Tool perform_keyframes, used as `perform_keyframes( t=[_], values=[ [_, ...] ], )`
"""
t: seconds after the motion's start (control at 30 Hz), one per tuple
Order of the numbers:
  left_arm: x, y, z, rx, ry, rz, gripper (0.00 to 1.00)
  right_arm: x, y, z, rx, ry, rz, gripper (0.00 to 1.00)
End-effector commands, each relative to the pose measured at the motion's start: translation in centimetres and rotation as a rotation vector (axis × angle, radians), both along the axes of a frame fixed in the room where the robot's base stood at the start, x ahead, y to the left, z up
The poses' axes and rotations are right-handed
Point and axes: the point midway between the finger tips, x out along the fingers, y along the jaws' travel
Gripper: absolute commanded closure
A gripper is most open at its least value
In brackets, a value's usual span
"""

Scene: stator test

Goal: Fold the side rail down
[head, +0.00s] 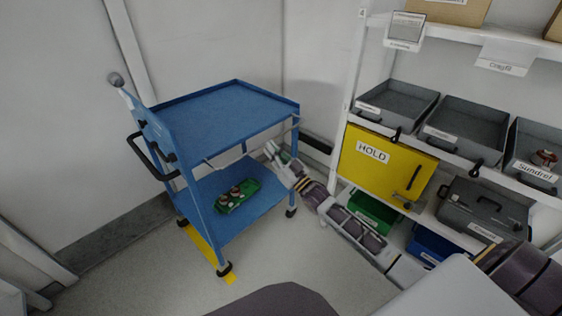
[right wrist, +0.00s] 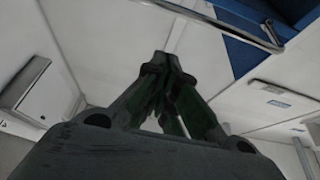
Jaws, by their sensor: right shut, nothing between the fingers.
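The blue cart (head: 185,107) stands on the floor at centre left. Its thin metal side rail (head: 236,148) runs along the near long side, a little below the edge of the top shelf. The rail (right wrist: 225,27) also crosses the upper right of the right wrist view. My right gripper (head: 271,150) is at the cart's near right side, below the top shelf and near the rail's right part. In the right wrist view its fingertips (right wrist: 160,62) are together and empty, apart from the rail. My left gripper is not in view.
A green tray with small parts (head: 238,195) rests on the cart's lower shelf. A black handle (head: 150,160) juts from the cart's left end. On the right stands a rack with grey bins (head: 465,126) and a yellow HOLD panel (head: 370,180). Floor in front is clear.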

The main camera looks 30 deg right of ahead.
Motion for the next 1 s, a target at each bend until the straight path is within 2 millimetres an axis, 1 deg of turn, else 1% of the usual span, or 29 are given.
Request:
perform_keyframes(
  t=[0.3, 0.5, 0.83, 1.0],
  values=[
    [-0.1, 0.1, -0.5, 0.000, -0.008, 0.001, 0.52, -2.4, -0.9, -1.4, 0.001, 0.001, -0.001, 1.00],
    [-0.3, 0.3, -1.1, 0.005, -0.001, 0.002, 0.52, -3.5, -1.3, -2.1, 0.001, 0.000, 0.000, 1.00],
    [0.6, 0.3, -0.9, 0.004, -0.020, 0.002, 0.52, -4.0, -1.5, -2.3, 0.000, -0.001, 0.000, 1.00],
    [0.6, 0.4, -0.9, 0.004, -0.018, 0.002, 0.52, -4.0, -1.5, -2.3, 0.000, -0.001, 0.000, 1.00]
  ],
)
